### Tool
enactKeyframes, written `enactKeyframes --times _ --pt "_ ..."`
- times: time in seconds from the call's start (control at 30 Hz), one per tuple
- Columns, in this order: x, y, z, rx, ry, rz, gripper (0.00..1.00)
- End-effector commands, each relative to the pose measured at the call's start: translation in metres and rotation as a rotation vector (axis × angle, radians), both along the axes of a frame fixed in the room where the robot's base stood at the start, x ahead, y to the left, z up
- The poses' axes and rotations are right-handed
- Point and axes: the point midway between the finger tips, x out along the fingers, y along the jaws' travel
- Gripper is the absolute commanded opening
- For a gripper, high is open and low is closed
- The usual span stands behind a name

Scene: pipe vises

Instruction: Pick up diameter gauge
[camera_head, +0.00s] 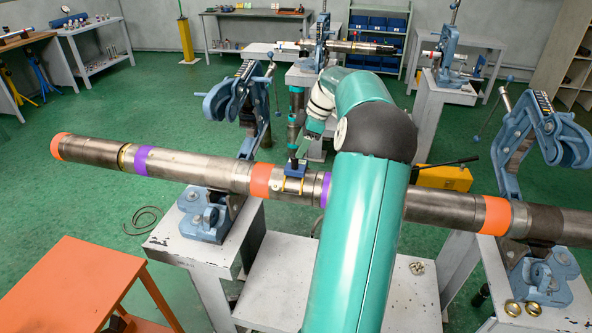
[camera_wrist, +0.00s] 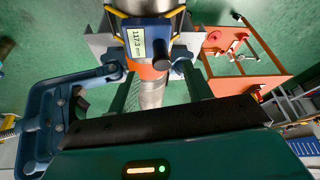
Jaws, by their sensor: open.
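The diameter gauge (camera_wrist: 137,44) has a blue body, yellow edges, a lit display reading about 117.3 and a black knob, with grey jaws at both sides of the steel pipe (camera_wrist: 152,97). In the head view the gauge (camera_head: 296,170) sits on the pipe (camera_head: 216,171), just right of an orange band. My gripper (camera_wrist: 160,82) is open, with its two fingers apart and the gauge ahead of them in the wrist view. In the head view my gripper (camera_head: 294,158) is close above the gauge; contact cannot be told.
Left (camera_head: 207,215) and right (camera_head: 542,275) blue pipe vises on grey stands carry the pipe, with their upper arms swung up. An orange table (camera_head: 75,285) is at lower left. A yellow box (camera_head: 444,177) is behind the pipe. Another vise bench stands behind. Green floor is open at left.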

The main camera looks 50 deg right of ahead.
Motion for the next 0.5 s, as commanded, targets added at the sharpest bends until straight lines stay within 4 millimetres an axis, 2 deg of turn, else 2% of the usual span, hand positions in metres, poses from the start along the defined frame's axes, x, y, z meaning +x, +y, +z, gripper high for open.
enactKeyframes --times 0.3,0.5 --pt "0.009 0.012 -0.040 0.002 0.001 0.005 0.50" --pt "0.012 0.014 -0.050 0.000 0.000 0.004 0.50"
